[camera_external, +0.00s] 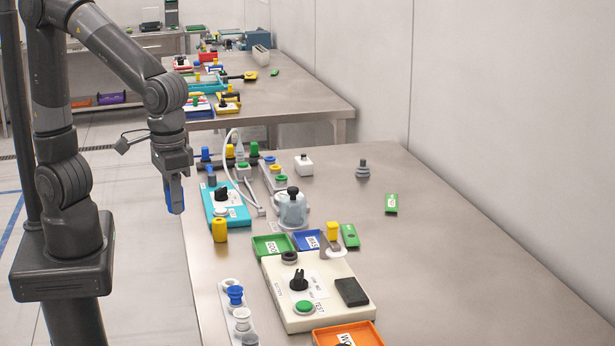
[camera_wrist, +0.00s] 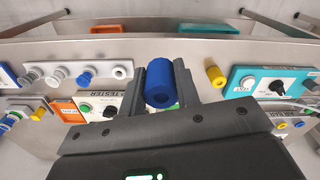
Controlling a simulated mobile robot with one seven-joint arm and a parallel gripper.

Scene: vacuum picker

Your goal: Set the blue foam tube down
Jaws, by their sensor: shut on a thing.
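The blue foam tube (camera_wrist: 160,84) sits between the two dark fingers of my gripper (camera_wrist: 163,78) in the wrist view, its round end with a hole facing the camera. In the external view my gripper (camera_external: 174,192) points down, shut on the blue tube (camera_external: 176,198), at the left edge of the near table (camera_external: 450,270). The tube hangs upright and appears clear of the tabletop. The exact gap below it cannot be told. The finger hides part of the tube in the external view.
A teal panel (camera_external: 238,217) with a black knob and a yellow cylinder (camera_external: 219,230) stand near the gripper. A cream tester box (camera_external: 318,320), a white peg strip (camera_external: 228,300) and an orange tray (camera_external: 325,338) lie nearer the camera. The table's right side is mostly bare.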

